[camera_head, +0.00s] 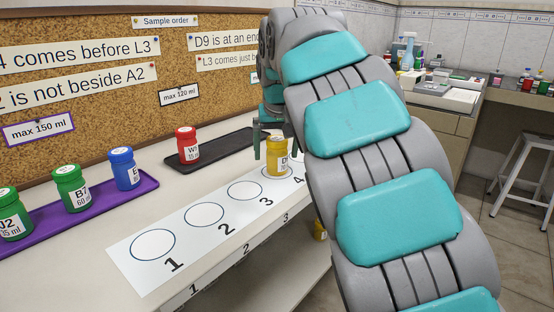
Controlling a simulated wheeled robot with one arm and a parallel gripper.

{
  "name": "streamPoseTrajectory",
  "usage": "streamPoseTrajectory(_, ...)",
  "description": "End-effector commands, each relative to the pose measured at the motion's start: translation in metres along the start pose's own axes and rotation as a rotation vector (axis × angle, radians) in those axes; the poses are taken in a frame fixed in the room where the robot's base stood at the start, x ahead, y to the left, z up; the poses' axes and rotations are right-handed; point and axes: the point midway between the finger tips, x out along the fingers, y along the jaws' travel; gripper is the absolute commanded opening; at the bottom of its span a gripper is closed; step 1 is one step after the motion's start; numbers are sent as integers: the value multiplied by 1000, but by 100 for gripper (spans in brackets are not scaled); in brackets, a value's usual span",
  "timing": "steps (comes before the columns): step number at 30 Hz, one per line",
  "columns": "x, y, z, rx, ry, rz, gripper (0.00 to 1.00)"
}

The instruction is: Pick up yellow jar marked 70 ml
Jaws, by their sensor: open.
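A yellow jar (274,161) stands upright at the fourth circle, near the printed 4, on the white strip. Its white label shows a D and some small print; I cannot read the volume. Another yellow jar (320,229) shows partly below the bench top, with no readable label. My gripper (271,148) points down by the jar on the strip, its jaws open. One finger shows just left of that jar; the other is hard to make out. My arm hides part of this area, so I cannot tell whether the fingers touch the jar.
The white strip (138,272) has empty circles 1, 2 and 3. A black tray (222,147) behind it holds a red jar (187,146). A purple tray (100,200) at left holds a green jar (70,188), a blue jar (124,168) and green J2 (12,214). A stool (525,165) stands right.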

Motion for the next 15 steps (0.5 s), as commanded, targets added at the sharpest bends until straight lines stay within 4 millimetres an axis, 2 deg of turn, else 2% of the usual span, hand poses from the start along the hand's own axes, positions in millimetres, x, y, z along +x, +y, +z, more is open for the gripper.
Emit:
streamPoseTrajectory(3,0,0,0,0,1,0,94)
streamPoseTrajectory(15,-1,0,0,-1,1,0,49)
